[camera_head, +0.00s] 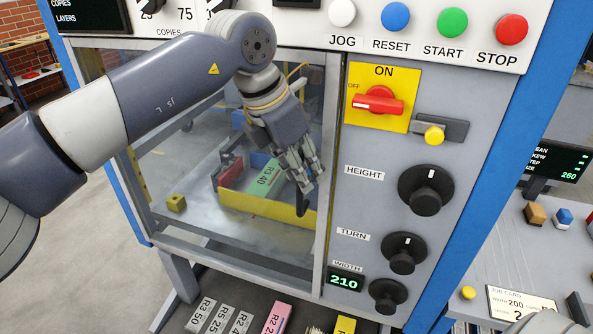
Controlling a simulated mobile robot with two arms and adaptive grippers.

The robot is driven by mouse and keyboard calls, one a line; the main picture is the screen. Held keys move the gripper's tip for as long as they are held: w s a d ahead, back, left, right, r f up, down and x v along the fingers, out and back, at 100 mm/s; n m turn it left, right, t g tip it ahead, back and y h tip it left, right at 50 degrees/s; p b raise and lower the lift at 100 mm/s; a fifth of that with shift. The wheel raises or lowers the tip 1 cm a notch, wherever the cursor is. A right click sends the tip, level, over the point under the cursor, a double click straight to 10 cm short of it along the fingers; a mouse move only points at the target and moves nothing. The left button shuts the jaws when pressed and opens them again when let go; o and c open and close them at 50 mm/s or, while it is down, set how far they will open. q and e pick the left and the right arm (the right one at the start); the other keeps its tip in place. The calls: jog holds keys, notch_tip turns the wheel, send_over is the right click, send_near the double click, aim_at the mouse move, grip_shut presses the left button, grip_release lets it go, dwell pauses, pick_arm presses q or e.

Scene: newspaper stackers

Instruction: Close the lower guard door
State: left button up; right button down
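The lower guard door (185,145) is a clear panel in a grey frame on the machine's front, left of the control panel. Whether it sits flush with the frame, I cannot tell. A dark handle (303,207) shows near its right side. My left gripper (305,183) is in front of the door's right part, pointing down, with its fingertips at the handle's upper end. The fingers overlap the handle in this view, so I cannot tell if they touch or grip it. My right gripper is not in view.
Behind the door lies a yellow-edged tray (262,207) with a green bundle (268,176).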

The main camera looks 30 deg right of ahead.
pick_arm(q)
jog(key=shift+d+f, duration=0.15)
jog(key=shift+d, duration=0.1)
jog(key=v, duration=1.2)
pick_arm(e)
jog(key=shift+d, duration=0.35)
